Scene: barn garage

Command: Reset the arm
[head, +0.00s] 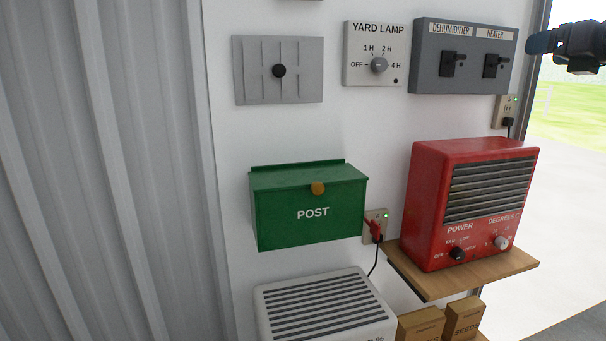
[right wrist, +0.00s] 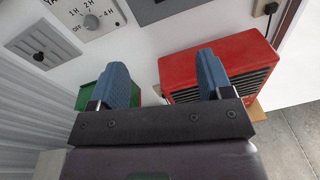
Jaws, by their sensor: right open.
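My right gripper (head: 540,42) shows at the upper right edge of the head view, in front of the bright doorway and to the right of the grey switch panel. In the right wrist view its two blue fingers (right wrist: 166,80) are spread wide apart with nothing between them. Past the fingers lie the green post box (right wrist: 92,92) and the red heater (right wrist: 230,62), both apart from the gripper as far as I can tell. My left gripper is in neither view.
The wall holds a slotted lever plate (head: 300,80), a yard lamp dial (head: 362,72), the dehumidifier and heater switch panel (head: 430,75) and the post box (head: 290,212). The red heater (head: 425,200) stands on a wooden shelf (head: 450,279). A white dehumidifier (head: 275,300) and cardboard boxes (head: 464,318) sit below.

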